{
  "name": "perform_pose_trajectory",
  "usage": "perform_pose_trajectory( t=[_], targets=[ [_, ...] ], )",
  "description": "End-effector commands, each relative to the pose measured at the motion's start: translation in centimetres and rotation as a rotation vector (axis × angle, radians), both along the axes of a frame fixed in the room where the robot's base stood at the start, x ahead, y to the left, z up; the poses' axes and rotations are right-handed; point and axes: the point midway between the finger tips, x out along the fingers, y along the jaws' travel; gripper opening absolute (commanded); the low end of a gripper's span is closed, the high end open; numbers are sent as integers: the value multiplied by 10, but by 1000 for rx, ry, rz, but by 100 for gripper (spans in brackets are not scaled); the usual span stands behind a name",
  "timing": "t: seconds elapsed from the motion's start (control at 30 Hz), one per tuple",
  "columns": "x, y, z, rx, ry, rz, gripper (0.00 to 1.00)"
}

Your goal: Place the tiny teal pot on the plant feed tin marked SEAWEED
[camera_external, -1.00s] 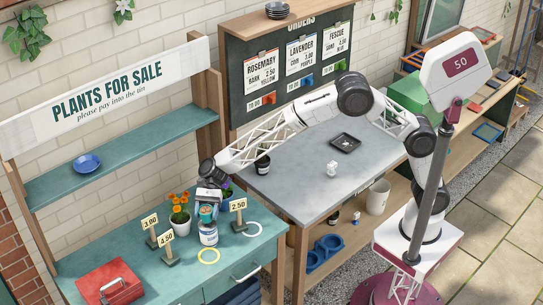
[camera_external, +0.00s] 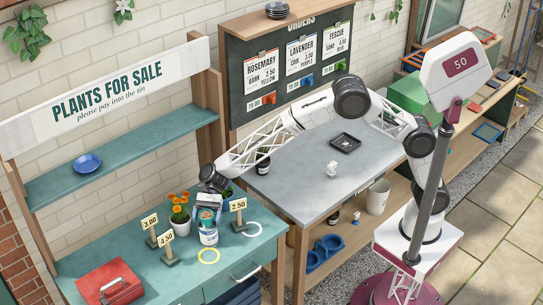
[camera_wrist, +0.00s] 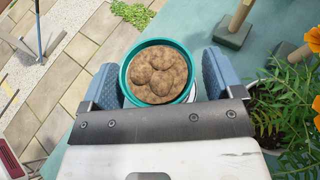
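The tiny teal pot (camera_external: 207,217) is upright on top of the white and blue feed tin (camera_external: 208,237) on the teal sales counter. The tin's lettering is too small to read. In the wrist view, the pot (camera_wrist: 158,73) has a teal rim and brown, lumpy contents. My gripper (camera_wrist: 162,78) has its two blue-grey fingers on either side of the pot. A narrow gap shows between the right finger and the rim, so the gripper looks open around the pot. The tin is mostly hidden beneath the pot in the wrist view.
A potted orange flower (camera_external: 180,213) stands close left of the tin. Price signs (camera_external: 239,206) stand on both sides. A red cash tin (camera_external: 110,283) is at the front left.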

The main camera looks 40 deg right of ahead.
Motion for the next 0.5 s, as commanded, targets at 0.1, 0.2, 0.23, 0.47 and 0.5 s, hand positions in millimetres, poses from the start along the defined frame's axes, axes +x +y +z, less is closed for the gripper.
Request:
perform_pose_trajectory(
  t=[0.1,0.2,0.23,0.47,0.5],
  targets=[
    [0,0,0,0,0,0,86],
    [0,0,1,0,0,0,86],
    [0,0,1,0,0,0,86],
    [8,-8,8,0,0,-1,86],
    [10,-11,10,1,-1,-1,86]
  ],
)
